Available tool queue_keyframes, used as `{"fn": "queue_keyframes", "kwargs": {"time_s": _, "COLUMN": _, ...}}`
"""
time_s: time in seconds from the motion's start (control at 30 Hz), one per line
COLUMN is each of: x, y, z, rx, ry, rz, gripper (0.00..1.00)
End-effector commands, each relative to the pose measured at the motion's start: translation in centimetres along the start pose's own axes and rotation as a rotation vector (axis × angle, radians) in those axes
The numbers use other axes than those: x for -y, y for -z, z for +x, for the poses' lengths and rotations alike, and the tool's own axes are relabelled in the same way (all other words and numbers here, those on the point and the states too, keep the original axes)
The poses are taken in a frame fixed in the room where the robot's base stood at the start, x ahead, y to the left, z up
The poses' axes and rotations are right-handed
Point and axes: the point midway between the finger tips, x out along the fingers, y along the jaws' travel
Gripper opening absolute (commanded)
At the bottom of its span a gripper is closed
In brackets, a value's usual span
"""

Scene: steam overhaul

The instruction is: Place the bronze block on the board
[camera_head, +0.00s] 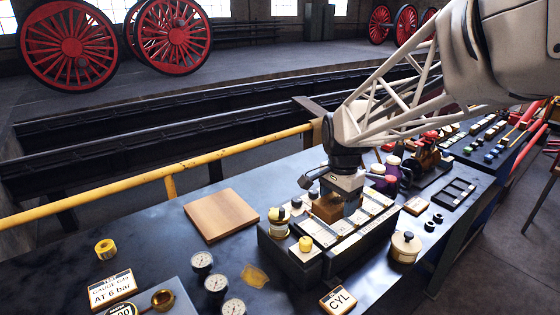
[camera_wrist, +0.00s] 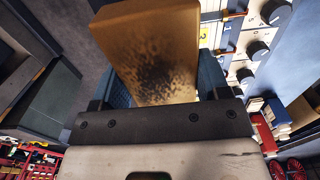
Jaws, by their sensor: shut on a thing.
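The bronze block (camera_head: 327,208) is between the fingers of my gripper (camera_head: 342,190), over the grey box with labelled slots. I cannot tell whether it touches the box. In the wrist view the bronze block (camera_wrist: 150,45) shows a dark mottled patch on its face, and my gripper (camera_wrist: 155,90) is shut on it with a finger at each side. The board (camera_head: 221,214) is a flat, square, light wooden piece lying on the dark bench to the left of my gripper. Its top is bare.
Gauges (camera_head: 216,285) and a yellow tape roll (camera_head: 105,249) lie near the board. A yellow rail (camera_head: 170,172) runs behind the bench.

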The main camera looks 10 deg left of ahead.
Motion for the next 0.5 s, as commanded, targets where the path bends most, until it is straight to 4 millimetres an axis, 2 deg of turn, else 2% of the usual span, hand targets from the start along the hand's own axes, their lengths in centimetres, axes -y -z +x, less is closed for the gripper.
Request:
{"fn": "queue_keyframes", "kwargs": {"time_s": 0.03, "x": 1.2, "y": 0.0, "z": -0.3, "rx": -0.002, "ry": 0.003, "rz": -0.002, "gripper": 0.00}}
{"fn": "queue_keyframes", "kwargs": {"time_s": 0.5, "x": 10.8, "y": -1.0, "z": -0.5, "rx": -0.002, "ry": 0.004, "rz": -0.002, "gripper": 0.00}}
